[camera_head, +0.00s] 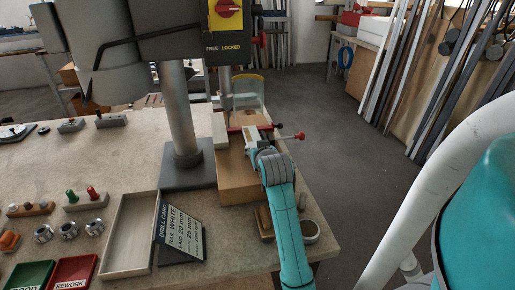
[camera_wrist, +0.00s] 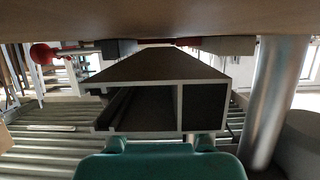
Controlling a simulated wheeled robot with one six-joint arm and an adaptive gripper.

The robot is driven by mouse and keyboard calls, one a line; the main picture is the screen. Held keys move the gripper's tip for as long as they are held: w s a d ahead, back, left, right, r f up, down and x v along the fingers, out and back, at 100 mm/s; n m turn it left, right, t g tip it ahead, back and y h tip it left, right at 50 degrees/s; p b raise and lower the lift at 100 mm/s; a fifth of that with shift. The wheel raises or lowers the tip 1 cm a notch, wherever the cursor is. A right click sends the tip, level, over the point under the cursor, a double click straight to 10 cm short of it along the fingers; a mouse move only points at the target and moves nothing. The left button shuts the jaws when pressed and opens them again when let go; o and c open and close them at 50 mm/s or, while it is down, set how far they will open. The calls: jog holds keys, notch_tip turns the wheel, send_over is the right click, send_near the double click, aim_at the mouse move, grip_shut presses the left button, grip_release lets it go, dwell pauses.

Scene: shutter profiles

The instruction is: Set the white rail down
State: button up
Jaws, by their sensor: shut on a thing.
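The rail (camera_wrist: 155,66) shows in the wrist view as a hollow profile seen end-on, with pale cut edges, a closed chamber on the right and a wider one open on the left. Its long face looks dark brown in shade. My gripper (camera_wrist: 160,146) is at the bottom of the wrist view, shut on the rail at its near end. In the head view my teal arm reaches to the vise area beside the drill column, and my wrist hides the gripper (camera_head: 258,149) and most of the rail. I cannot tell whether the rail touches its support.
The drill press column (camera_head: 178,105) stands left of my arm. A red-knobbed vise handle (camera_head: 299,136) sticks out to the right. On the bench are an empty tray (camera_head: 130,236), a drill card (camera_head: 181,232), and green and red bins (camera_head: 72,272).

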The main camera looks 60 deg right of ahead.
jog(key=o, duration=1.3)
jog(key=shift+r, duration=0.4)
jog(key=v, duration=1.2)
jog(key=shift+r, duration=0.2)
